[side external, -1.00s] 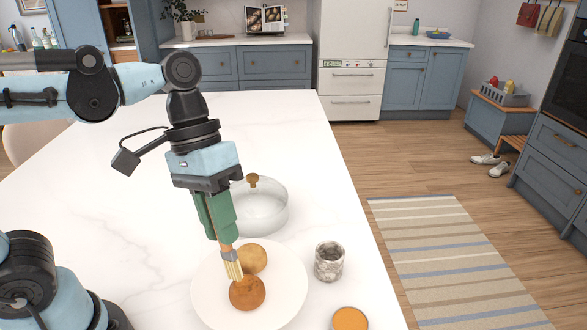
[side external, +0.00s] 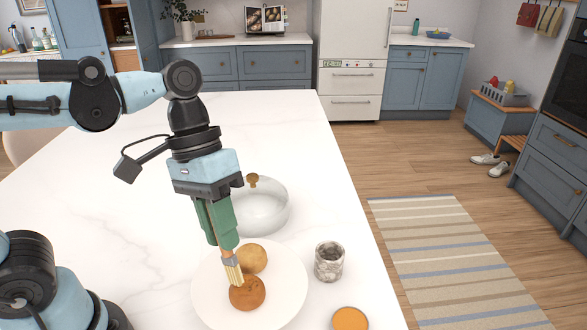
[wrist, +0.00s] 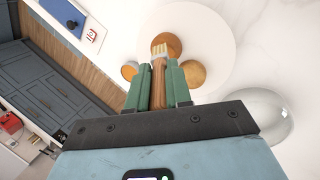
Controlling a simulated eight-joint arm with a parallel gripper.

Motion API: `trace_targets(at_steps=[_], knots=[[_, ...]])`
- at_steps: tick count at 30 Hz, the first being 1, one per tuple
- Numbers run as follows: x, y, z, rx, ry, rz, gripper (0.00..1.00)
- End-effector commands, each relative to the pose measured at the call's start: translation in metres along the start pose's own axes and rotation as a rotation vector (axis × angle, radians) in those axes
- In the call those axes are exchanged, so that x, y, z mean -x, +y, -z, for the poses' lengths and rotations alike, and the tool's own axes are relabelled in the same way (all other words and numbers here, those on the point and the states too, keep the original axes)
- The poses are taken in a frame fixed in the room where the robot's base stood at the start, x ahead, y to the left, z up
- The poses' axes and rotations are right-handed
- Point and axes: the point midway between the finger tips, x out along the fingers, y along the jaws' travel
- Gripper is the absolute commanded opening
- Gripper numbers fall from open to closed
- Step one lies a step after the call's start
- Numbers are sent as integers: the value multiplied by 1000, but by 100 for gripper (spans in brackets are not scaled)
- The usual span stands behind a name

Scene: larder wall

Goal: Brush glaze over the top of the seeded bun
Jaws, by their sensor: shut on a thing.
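My gripper (side external: 217,222) has green fingers shut on a brush (side external: 231,262) with a wooden handle and pale bristles, pointing down. The bristle tips are at the upper left of the darker brown bun (side external: 247,293), seemingly touching it. A paler bun (side external: 252,257) lies just behind it on the same white plate (side external: 205,292). I cannot make out seeds on either bun. A small dish of orange glaze (side external: 350,319) is at the counter's front edge. In the wrist view the brush bristles (wrist: 166,47) overlap the darker bun (wrist: 183,14), and the paler bun (wrist: 193,74) is beside them.
A marbled grey cup (side external: 329,261) stands right of the plate. A clear glass lidded dish (side external: 265,210) with a wooden knob stands behind the plate, close to my gripper. The white counter is clear to the left and back.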

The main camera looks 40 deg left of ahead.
Motion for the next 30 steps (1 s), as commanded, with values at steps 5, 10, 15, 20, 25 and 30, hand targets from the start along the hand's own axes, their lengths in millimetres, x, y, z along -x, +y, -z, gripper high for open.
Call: trace_targets(at_steps=[5,10,15,20,25,30], knots=[[-3,-1,0,0,0,0,0],[-6,-2,1,0,0,0,0],[-9,-3,1,0,0,0,0],[-12,-4,1,0,0,0,0],[-11,-2,3,-1,0,0,0],[-12,7,10,-2,-1,0,0]])
